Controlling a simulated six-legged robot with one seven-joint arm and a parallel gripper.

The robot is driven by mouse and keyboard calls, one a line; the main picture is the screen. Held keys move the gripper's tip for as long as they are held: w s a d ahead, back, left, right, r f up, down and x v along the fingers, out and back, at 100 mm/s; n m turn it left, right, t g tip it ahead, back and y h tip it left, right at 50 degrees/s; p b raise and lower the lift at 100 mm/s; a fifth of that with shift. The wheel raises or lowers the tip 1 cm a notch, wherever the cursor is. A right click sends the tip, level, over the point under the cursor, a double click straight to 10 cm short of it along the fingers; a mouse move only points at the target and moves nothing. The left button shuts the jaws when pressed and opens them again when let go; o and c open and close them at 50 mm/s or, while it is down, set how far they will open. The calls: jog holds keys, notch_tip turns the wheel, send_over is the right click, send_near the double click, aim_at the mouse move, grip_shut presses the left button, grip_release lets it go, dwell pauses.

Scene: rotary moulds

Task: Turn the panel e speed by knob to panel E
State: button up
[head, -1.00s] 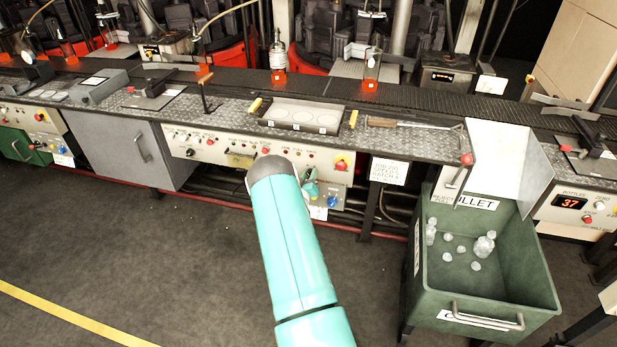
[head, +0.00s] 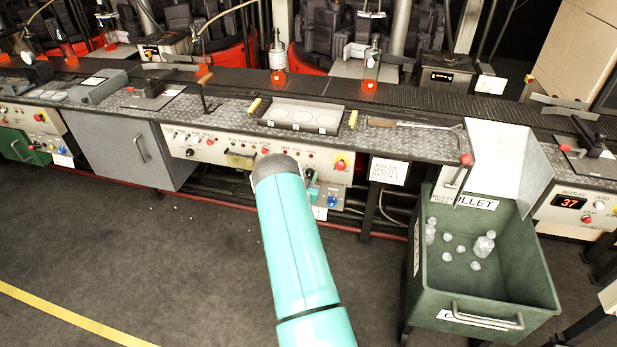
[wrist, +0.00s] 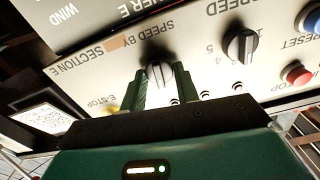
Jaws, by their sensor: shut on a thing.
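The speed by knob (wrist: 157,74) is a dark round knob with a pale-edged grip bar, on a cream panel in the wrist view. "SPEED BY" is printed above it and "SECTION E" to its left. My gripper (wrist: 161,82) has its two green fingers on either side of the knob, shut on it. The knob's lower part is hidden by the gripper, and I cannot tell its exact setting. In the head view the control panel (head: 215,146) is under the bench, and my arm hides the knob and most of my gripper.
A second black knob (wrist: 239,44) with a numbered scale is to the right in the wrist view, beside a blue reset button (wrist: 309,20) and a red button (wrist: 297,74). A green cullet bin (head: 425,290) stands at right. The floor in front is open.

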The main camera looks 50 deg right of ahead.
jog(key=shift+s+m, duration=0.1)
jog(key=shift+m, duration=2.2)
jog(key=shift+f, duration=0.1)
jog(key=o, duration=0.9)
jog(key=shift+o, duration=0.2)
jog(key=shift+a, duration=0.1)
jog(key=v, duration=1.3)
jog(key=shift+s+a, duration=0.2)
jog(key=shift+a, duration=0.1)
jog(key=shift+w, duration=0.1)
